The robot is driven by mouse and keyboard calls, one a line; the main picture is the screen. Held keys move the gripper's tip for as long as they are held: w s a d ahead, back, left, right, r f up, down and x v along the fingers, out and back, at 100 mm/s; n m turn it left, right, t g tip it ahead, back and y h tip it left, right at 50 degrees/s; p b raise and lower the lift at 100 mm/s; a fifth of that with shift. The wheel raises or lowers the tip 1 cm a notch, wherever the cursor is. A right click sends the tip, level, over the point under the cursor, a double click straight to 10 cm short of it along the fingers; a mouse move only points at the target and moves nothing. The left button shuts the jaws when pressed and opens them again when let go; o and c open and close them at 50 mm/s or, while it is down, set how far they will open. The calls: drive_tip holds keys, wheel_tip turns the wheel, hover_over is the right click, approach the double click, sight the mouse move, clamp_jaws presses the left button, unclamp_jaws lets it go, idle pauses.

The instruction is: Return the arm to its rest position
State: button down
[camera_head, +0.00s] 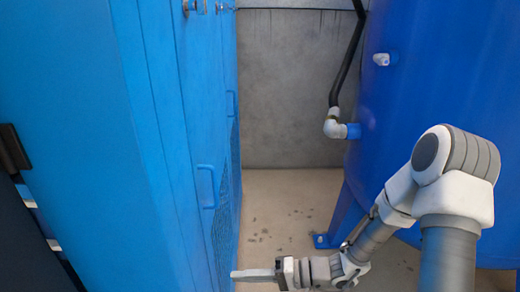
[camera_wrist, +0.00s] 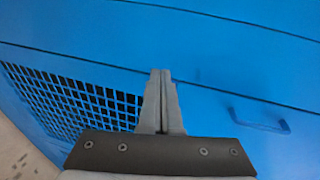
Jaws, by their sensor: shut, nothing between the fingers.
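My gripper (camera_head: 252,275) is low in the head view, at the end of my bent arm, and points left toward the blue cabinet (camera_head: 95,120). In the wrist view my gripper (camera_wrist: 162,75) is shut, its two fingers together with nothing between them. The cabinet's blue panel (camera_wrist: 215,45) fills most of the wrist view behind the fingers. I cannot tell whether the fingertips touch the panel.
The cabinet has a blue handle (camera_head: 207,187) and a black grille (camera_wrist: 75,105). A blue tank (camera_head: 440,80) stands on the right, with a white elbow fitting (camera_head: 334,124) and black pipe (camera_head: 345,65). Between them, the floor (camera_head: 275,205) is clear back to a grey wall (camera_head: 290,90).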

drive_tip(key=s+d+r+t+h, duration=0.2)
drive_tip(key=s+d+r+h, duration=0.4)
drive_tip(key=d+r+h, duration=0.4)
drive_tip(key=s+d+r+t+h, duration=0.2)
drive_tip(key=s+d+r+h, duration=0.3)
drive_tip(key=s+d+r, duration=0.45)
wheel_tip(320, 180, up, 19)
drive_tip(key=w+a+p, duration=0.1)
drive_tip(key=w+p, duration=0.1)
drive_tip(key=p, duration=1.5)
drive_tip(key=shift+w+a+r+h, duration=0.15)
drive_tip(key=shift+w+a+h, duration=0.1)
drive_tip(key=shift+a+h, duration=0.05)
